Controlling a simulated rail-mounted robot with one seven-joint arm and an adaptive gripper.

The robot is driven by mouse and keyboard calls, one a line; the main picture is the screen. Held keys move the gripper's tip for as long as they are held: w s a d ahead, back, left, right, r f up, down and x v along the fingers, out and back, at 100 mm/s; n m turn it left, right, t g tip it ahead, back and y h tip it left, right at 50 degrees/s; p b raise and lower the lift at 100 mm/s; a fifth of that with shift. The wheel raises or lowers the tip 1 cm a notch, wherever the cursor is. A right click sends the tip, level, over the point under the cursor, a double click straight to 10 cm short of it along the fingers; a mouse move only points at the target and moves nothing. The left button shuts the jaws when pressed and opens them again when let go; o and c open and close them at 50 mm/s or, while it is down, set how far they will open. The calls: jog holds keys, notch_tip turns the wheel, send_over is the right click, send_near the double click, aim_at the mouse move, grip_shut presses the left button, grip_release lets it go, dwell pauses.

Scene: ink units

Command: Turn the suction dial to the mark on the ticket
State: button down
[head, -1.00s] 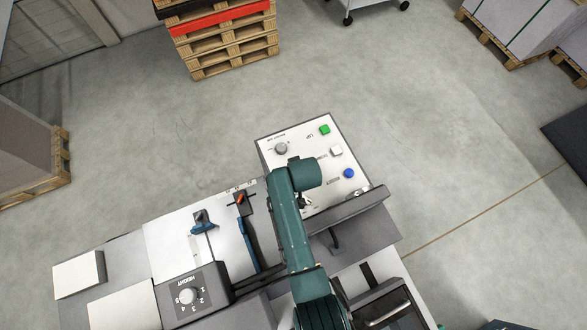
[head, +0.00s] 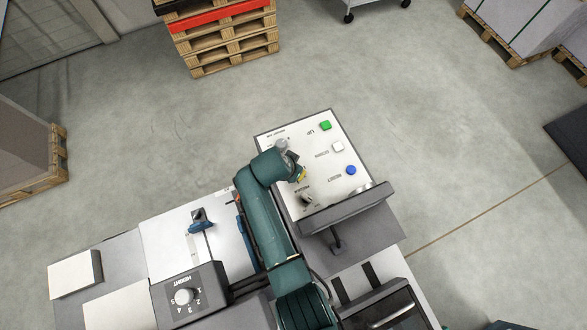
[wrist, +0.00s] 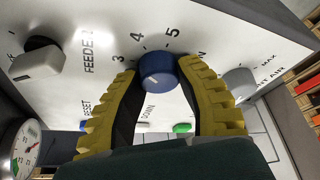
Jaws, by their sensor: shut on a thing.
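A blue dial (wrist: 157,72) sits on the white control panel (wrist: 110,30) in the wrist view, with printed marks 3, 4 and 5 around its edge. Its label is mostly covered, with only a last letter showing, and I cannot make out its pointer clearly. My gripper (wrist: 159,65) has its yellow fingers on either side of the dial, shut on it. In the head view my gripper (head: 299,174) is over the panel (head: 315,175), and the arm hides the dial. I cannot make out a ticket in either view.
A feeder knob (wrist: 40,62) and a grey air knob (wrist: 238,82) flank the dial. Green (head: 326,125), white (head: 338,146) and blue (head: 351,170) buttons line the panel's right side. A grey bar (head: 345,208) crosses its near edge. A gauge (wrist: 22,150) stands at lower left.

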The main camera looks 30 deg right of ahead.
jog(key=shift+s+f+m+g+b, duration=0.15)
jog(key=shift+m+g+b, duration=0.1)
jog(key=shift+m, duration=0.25)
jog(key=shift+w+f+m+g+b, duration=0.15)
jog(key=shift+m+b, duration=0.1)
jog(key=shift+m, duration=0.25)
jog(key=shift+s, duration=0.15)
jog(key=c, duration=0.7)
grip_release()
jog(key=shift+r, duration=0.1)
jog(key=shift+o, duration=0.2)
jog(key=shift+r, duration=0.1)
